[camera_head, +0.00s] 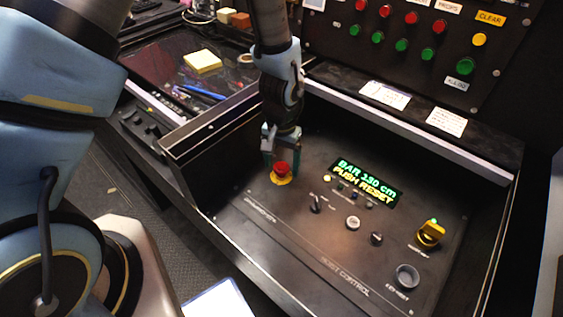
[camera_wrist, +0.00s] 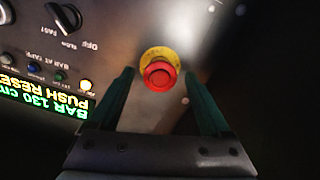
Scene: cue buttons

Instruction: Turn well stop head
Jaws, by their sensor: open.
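The red mushroom stop head (camera_head: 281,168) sits on a yellow ring at the upper left of the hoist control panel. In the wrist view the red head (camera_wrist: 160,76) shows between and just beyond the two fingertips. My gripper (camera_head: 281,172) is open over it, with one finger to each side. In the wrist view my gripper (camera_wrist: 166,86) holds nothing, and I cannot tell whether a finger touches the head. The display (camera_head: 367,182) reads "BAR 130 cm PUSH RESET".
A raised console edge (camera_head: 400,127) runs behind. A tray with pens (camera_head: 205,92) and yellow notes (camera_head: 203,61) lies left.

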